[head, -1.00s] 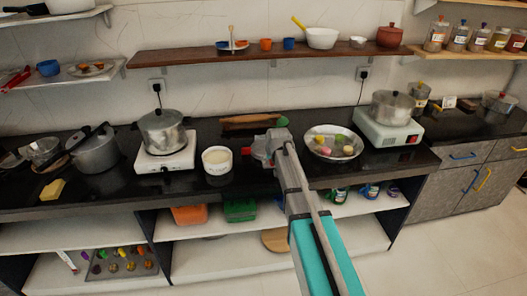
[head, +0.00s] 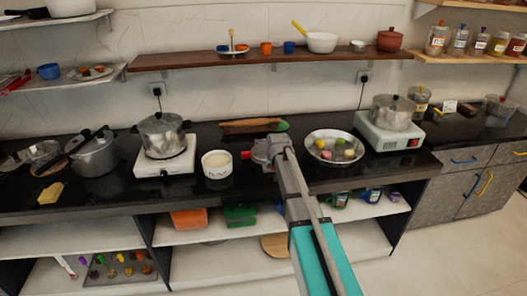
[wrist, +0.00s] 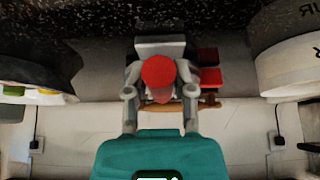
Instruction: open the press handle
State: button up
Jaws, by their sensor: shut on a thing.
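The press is a grey metal piece on the black counter, mostly hidden behind my gripper in the head view; a small red part of the press (head: 245,155) shows at its left. In the wrist view a round red knob (wrist: 158,71), which looks like the press handle's end, sits between the two grey fingers of my gripper (wrist: 159,94). The gripper also shows in the head view (head: 267,150). The fingers are closed in on both sides of the handle. A grey plate-like part and red blocks (wrist: 209,77) lie behind the knob.
A white flour tub (head: 216,164) stands just left of the press. A metal bowl with coloured balls (head: 350,155) stands to its right. A rolling pin (head: 243,127) lies behind. A pot on a white stove (head: 163,164) is further left.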

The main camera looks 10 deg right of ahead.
jog(key=shift+r, duration=0.1)
dwell(0.6)
jog(key=shift+w+r+p, duration=0.25)
jog(key=shift+r+p, duration=0.6)
jog(key=shift+p, duration=0.05)
jog(key=shift+w+r+p, duration=0.2)
jog(key=shift+r+p, duration=0.6)
jog(key=shift+p, duration=0.1)
jog(key=shift+r, duration=0.1)
jog(key=shift+w+r+p, duration=0.2)
jog(key=shift+r+p, duration=0.35)
jog(key=shift+p, duration=0.1)
jog(key=shift+w+r+p, duration=0.25)
jog(key=shift+r+p, duration=0.25)
jog(key=shift+r, duration=0.05)
jog(key=shift+w+r+p, duration=0.2)
jog(key=shift+r+p, duration=0.3)
jog(key=shift+w+r+p, duration=0.45)
jog(key=shift+r+p, duration=0.25)
jog(key=shift+p, duration=0.05)
jog(key=shift+w+r+p, duration=0.4)
jog(key=shift+r+p, duration=0.3)
jog(key=shift+w+r, duration=0.1)
jog(key=shift+r, duration=0.05)
